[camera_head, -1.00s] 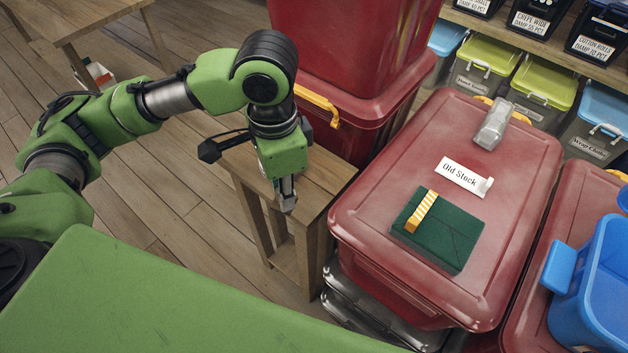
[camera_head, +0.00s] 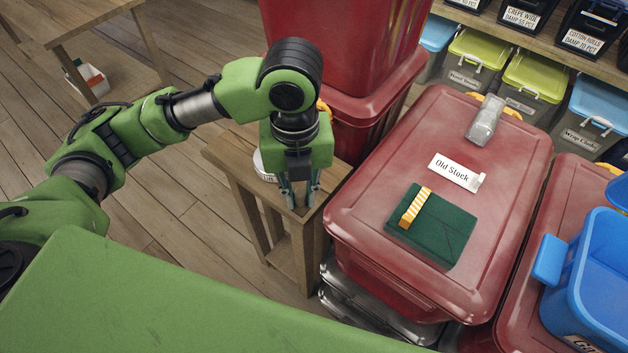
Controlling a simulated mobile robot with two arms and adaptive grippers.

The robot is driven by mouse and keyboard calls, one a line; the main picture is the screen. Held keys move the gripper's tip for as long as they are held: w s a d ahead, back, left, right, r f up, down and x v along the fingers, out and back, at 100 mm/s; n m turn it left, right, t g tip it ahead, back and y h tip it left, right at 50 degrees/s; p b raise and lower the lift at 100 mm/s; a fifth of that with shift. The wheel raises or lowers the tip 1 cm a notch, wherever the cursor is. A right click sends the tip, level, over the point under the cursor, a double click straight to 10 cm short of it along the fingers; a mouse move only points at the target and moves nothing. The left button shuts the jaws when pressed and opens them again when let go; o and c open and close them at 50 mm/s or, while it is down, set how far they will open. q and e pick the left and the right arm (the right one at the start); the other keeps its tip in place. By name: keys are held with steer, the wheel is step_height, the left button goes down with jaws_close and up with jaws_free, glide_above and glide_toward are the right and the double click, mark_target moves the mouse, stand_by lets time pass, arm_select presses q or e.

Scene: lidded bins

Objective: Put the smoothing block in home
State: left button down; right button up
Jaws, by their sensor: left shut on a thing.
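My left gripper (camera_head: 299,197) points down over the small wooden stool (camera_head: 232,160), its fingers close to the stool top. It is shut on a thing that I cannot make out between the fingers. A white round thing with a printed label (camera_head: 263,166) is partly hidden behind the gripper on the stool. I cannot identify the smoothing block for sure, and no label reading "home" is legible. My right gripper is not in view.
A red lidded bin (camera_head: 365,165) carries an "Old Stock" label (camera_head: 457,172), a dark green flat thing (camera_head: 445,232), a yellow striped piece (camera_head: 415,207) and a clear grey thing (camera_head: 485,120). Stacked red bins (camera_head: 345,50) stand behind; an open blue bin (camera_head: 585,290) stands right.

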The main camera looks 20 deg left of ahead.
arm_select(q)
steer(key=w+f+p, duration=0.1)
steer(key=w+f, duration=0.1)
steer(key=w, duration=0.2)
steer(key=w+a+f+p, duration=0.1)
steer(key=w+f, duration=0.2)
steer(key=w, duration=0.1)
steer(key=w+f+p, duration=0.1)
steer(key=w+f, duration=0.2)
steer(key=w, duration=0.1)
steer(key=shift+w+a+f, duration=0.1)
steer(key=shift+a+f, duration=0.1)
steer(key=shift+f, duration=0.05)
steer(key=shift+w+a+f, duration=0.1)
steer(key=shift+w+f, duration=0.3)
steer(key=shift+f, duration=0.15)
step_height(320, 180, down, 2)
steer(key=shift+f+p, duration=0.1)
steer(key=shift+p, duration=0.8)
steer(key=shift+f, duration=0.45)
steer(key=shift+f, duration=0.1)
steer(key=c, duration=1.9)
jaws_free()
